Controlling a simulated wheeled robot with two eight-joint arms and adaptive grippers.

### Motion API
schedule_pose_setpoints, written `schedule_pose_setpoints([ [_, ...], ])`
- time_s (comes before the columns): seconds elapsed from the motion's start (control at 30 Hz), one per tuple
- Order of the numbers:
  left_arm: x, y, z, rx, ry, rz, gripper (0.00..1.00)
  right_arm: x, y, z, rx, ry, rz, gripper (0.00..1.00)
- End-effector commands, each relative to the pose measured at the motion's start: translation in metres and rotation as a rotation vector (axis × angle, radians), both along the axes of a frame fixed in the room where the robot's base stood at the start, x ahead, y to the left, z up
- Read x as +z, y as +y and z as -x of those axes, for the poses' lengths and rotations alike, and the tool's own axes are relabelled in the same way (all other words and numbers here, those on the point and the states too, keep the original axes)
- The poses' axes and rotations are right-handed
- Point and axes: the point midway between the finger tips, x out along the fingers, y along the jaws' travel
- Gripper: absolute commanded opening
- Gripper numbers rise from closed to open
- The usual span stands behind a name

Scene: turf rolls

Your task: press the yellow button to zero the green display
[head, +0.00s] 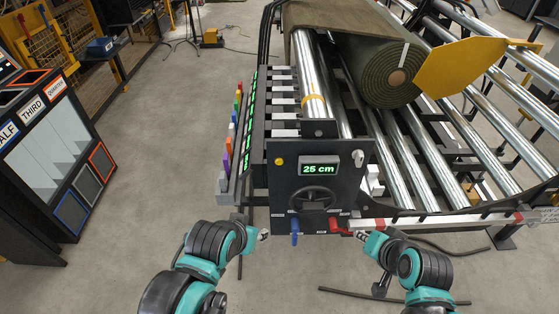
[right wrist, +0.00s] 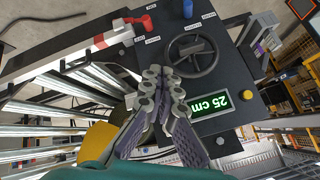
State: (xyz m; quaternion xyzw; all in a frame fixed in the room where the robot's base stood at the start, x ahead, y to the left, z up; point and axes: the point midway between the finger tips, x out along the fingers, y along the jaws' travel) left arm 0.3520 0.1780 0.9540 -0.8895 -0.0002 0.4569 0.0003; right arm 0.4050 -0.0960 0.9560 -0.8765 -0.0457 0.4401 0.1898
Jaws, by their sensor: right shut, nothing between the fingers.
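The yellow button (head: 279,161) is on the upper left of the dark control panel (head: 290,180). The green display (head: 318,169) sits to its right and reads 25 cm. In the right wrist view the display (right wrist: 212,104) appears upside down, with the yellow button (right wrist: 274,108) near the panel's edge. My right gripper (head: 358,235) is at the panel's lower right, by the red lever. In the right wrist view its fingers (right wrist: 163,80) are together and empty, apart from the button. My left gripper (head: 264,234) is below and left of the panel; its fingers are too small to judge.
A handwheel (head: 311,200), a blue lever (head: 294,232) and a red lever (head: 338,228) project from the panel. A green turf roll (head: 365,60) lies on metal rollers behind. A labelled bin rack (head: 50,150) stands left; the floor between is clear.

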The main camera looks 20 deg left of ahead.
Motion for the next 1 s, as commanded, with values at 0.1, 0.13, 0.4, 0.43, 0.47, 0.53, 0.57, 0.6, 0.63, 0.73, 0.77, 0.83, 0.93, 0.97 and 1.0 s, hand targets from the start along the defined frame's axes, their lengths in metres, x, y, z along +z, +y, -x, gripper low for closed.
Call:
schedule_pose_setpoints([
  [0.1, 0.012, 0.0, 0.0, 0.0, 0.0, 0.0, 0.4, 0.011, 0.068, -0.032, -0.057, 0.04, -0.286, 0.0],
  [0.13, 0.014, 0.0, 0.0, 0.0, 0.0, 0.0, 0.4, 0.012, 0.083, -0.038, -0.073, 0.057, -0.358, 0.0],
  [0.4, 0.027, 0.0, 0.0, 0.0, 0.0, 0.0, 0.4, 0.017, 0.193, -0.061, -0.198, 0.267, -0.859, 0.0],
  [0.43, 0.028, 0.0, 0.0, 0.0, 0.0, 0.0, 0.4, 0.016, 0.2, -0.061, -0.208, 0.286, -0.893, 0.0],
  [0.47, 0.029, 0.0, 0.0, 0.0, 0.0, 0.0, 0.4, 0.016, 0.206, -0.062, -0.217, 0.303, -0.921, 0.0],
  [0.53, 0.03, 0.0, 0.0, 0.0, 0.0, 0.0, 0.4, 0.016, 0.216, -0.061, -0.231, 0.337, -0.97, 0.0],
  [0.57, 0.03, 0.0, 0.0, 0.0, 0.0, 0.0, 0.4, 0.016, 0.219, -0.061, -0.236, 0.346, -0.985, 0.0],
  [0.6, 0.03, 0.0, 0.0, 0.0, 0.0, 0.0, 0.4, 0.015, 0.221, -0.061, -0.242, 0.355, -0.999, 0.0],
  [0.63, 0.03, 0.0, 0.0, 0.0, 0.0, 0.0, 0.4, 0.015, 0.222, -0.062, -0.244, 0.36, -1.006, 0.0],
  [0.73, 0.03, 0.0, 0.0, 0.0, 0.0, 0.0, 0.4, 0.015, 0.223, -0.061, -0.247, 0.365, -1.013, 0.0],
  [0.77, 0.03, 0.0, 0.0, 0.0, 0.0, 0.0, 0.4, 0.015, 0.223, -0.061, -0.247, 0.365, -1.013, 0.0],
  [0.83, 0.03, 0.0, 0.0, 0.0, 0.0, 0.0, 0.4, 0.015, 0.223, -0.061, -0.247, 0.364, -1.013, 0.0],
  [0.93, 0.03, 0.0, 0.0, 0.0, 0.0, 0.0, 0.4, 0.015, 0.223, -0.061, -0.246, 0.363, -1.011, 0.0],
  [0.97, 0.03, 0.0, 0.0, 0.0, 0.0, 0.0, 0.4, 0.015, 0.223, -0.062, -0.246, 0.363, -1.011, 0.0],
  [1.0, 0.03, 0.0, 0.0, 0.0, 0.0, 0.0, 0.4, 0.015, 0.223, -0.062, -0.246, 0.363, -1.01, 0.0],
])
